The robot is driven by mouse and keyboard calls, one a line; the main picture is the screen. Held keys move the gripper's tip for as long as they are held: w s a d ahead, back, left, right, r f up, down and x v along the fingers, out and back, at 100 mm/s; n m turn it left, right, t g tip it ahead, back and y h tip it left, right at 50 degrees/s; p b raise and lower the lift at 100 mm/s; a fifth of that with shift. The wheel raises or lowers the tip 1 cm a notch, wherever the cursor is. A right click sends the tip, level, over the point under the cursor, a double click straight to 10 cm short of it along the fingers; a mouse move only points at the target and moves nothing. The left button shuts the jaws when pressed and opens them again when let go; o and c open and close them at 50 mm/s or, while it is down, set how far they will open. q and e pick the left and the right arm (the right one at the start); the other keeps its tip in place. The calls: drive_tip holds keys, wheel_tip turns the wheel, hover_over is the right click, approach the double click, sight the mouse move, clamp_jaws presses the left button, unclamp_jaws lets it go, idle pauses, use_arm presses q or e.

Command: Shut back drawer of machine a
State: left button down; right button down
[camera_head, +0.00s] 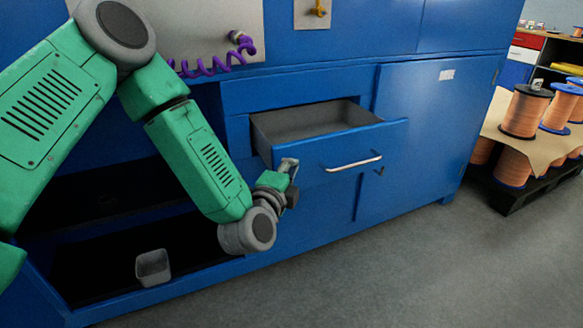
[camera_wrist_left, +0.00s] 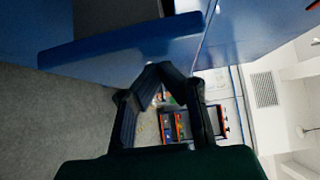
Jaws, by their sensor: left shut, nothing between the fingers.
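The back drawer (camera_head: 385,135) of the blue machine (camera_head: 420,100) is pulled open, with its grey inside showing empty. Its blue front carries a silver bar handle (camera_head: 355,163). My left gripper (camera_head: 288,165) is beside the left end of the drawer front, a little below its top edge. In the left wrist view the left gripper's dark fingers (camera_wrist_left: 162,68) meet at their tips with nothing between them. The drawer front (camera_wrist_left: 130,50) lies just beyond them in that view; I cannot tell whether they touch it. My right gripper is not in view.
A closed cabinet door (camera_head: 425,125) is right of the drawer. A dark open shelf below at left holds a small grey bin (camera_head: 153,267). A pallet (camera_head: 515,195) with copper-coloured spools (camera_head: 526,110) stands at right. Grey floor (camera_head: 400,270) in front is clear.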

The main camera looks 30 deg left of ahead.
sight(258, 131)
use_arm(q)
drive_tip(key=w+a+p, duration=0.1)
drive_tip(key=a, duration=0.1)
drive_tip(key=w+a+p, duration=0.3)
drive_tip(key=p, duration=0.1)
drive_tip(key=shift+w+a+r, duration=0.25)
drive_tip(key=shift+w+a, duration=0.05)
drive_tip(key=shift+a, duration=0.1)
drive_tip(key=w+a, duration=0.2)
drive_tip(key=a, duration=0.1)
drive_tip(key=w+a, duration=0.2)
drive_tip(key=a, duration=0.1)
drive_tip(key=w+a, duration=0.3)
drive_tip(key=shift+f, duration=0.3)
drive_tip(key=shift+w+a, duration=0.2)
drive_tip(key=shift+a, duration=0.1)
drive_tip(key=shift+w+a, duration=0.1)
drive_tip(key=shift+a, duration=0.1)
drive_tip(key=shift+w+r, duration=0.1)
drive_tip(key=shift+r, duration=0.1)
drive_tip(key=shift+w+a+r, duration=0.1)
drive_tip(key=shift+a, duration=0.05)
